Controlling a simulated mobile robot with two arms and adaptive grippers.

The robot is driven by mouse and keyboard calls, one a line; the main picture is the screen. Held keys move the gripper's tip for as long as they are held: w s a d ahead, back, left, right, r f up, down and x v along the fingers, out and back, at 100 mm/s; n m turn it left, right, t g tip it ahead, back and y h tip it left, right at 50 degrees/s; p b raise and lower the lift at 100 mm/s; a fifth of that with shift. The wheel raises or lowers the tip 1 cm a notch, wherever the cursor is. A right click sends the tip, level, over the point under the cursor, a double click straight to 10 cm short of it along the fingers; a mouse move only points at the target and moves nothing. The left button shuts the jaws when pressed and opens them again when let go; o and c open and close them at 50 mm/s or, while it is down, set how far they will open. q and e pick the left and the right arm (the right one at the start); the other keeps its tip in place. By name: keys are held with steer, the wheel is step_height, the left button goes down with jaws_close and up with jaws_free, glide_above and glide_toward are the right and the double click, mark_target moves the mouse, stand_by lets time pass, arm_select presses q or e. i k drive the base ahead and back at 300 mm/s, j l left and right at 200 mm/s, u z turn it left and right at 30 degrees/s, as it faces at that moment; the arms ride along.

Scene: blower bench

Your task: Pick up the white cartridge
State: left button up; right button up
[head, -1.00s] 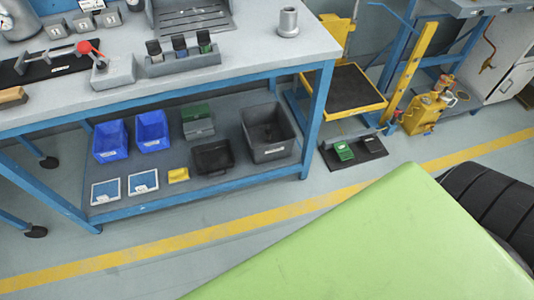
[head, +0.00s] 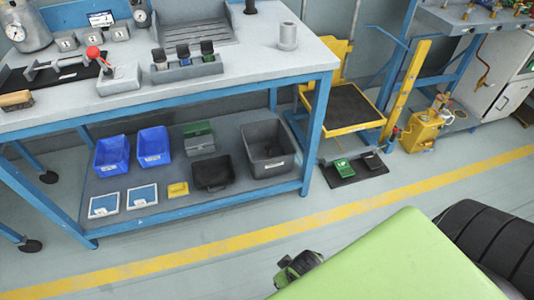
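I cannot pick out a white cartridge for certain. A pale grey, hollow cylinder (head: 288,36) stands upright on a round base near the right end of the bench top. Several small dark-capped containers (head: 183,52) stand in a grey holder (head: 187,66) to its left. Neither gripper can be made out. A dark and green part, probably mine, shows at the bottom centre, but no fingers are visible on it.
The blue-framed bench (head: 250,78) has a lower shelf with blue bins (head: 153,146), a grey bin (head: 268,138) and a black tray (head: 211,172). A yellow-framed stand (head: 352,107) is to its right. The floor along the yellow line (head: 200,242) is clear.

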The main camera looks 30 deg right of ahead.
mark_target(159, 55)
steer(key=i+j+z, duration=0.2)
steer(key=i+j, duration=0.2)
steer(key=j, duration=0.25)
steer(key=i+j+z, duration=0.1)
steer(key=i+j, duration=0.1)
steer(key=j, duration=0.1)
